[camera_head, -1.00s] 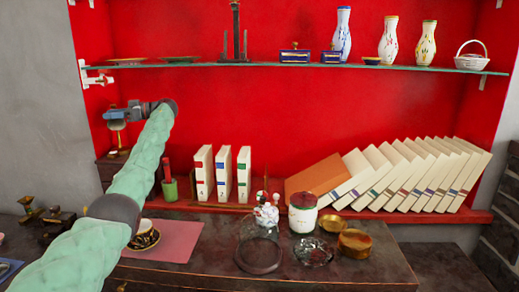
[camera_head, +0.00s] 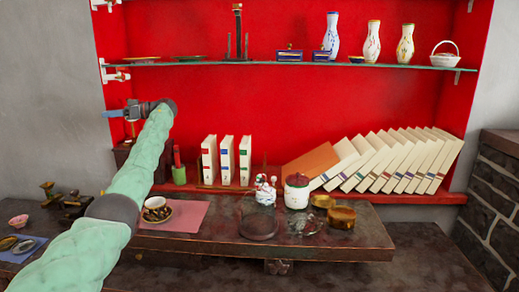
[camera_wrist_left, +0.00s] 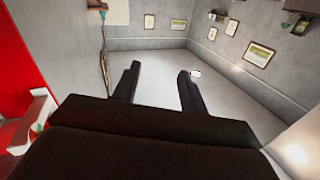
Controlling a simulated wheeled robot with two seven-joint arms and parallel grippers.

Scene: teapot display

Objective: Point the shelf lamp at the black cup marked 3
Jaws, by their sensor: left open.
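A small white fixture (camera_head: 116,75), which looks like the shelf lamp, is at the left end of the glass shelf. Which way it faces is too small to tell. My left gripper (camera_head: 106,114) is below it, pointing left near the alcove's left edge, apart from it. In the left wrist view the two black fingers (camera_wrist_left: 160,72) are spread with nothing between them. A dark cup with gold and white (camera_head: 156,205) stands on a saucer below, partly beside my forearm; no number can be read on it. My right gripper is not in view.
The glass shelf (camera_head: 280,64) bears vases, blue boxes and a basket (camera_head: 445,55). Books (camera_head: 390,160) stand and lean on the lower red ledge. A pink mat (camera_head: 186,217), glass jar (camera_head: 258,218) and white canister (camera_head: 297,192) are on the dark counter. Open room lies beyond my left fingers.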

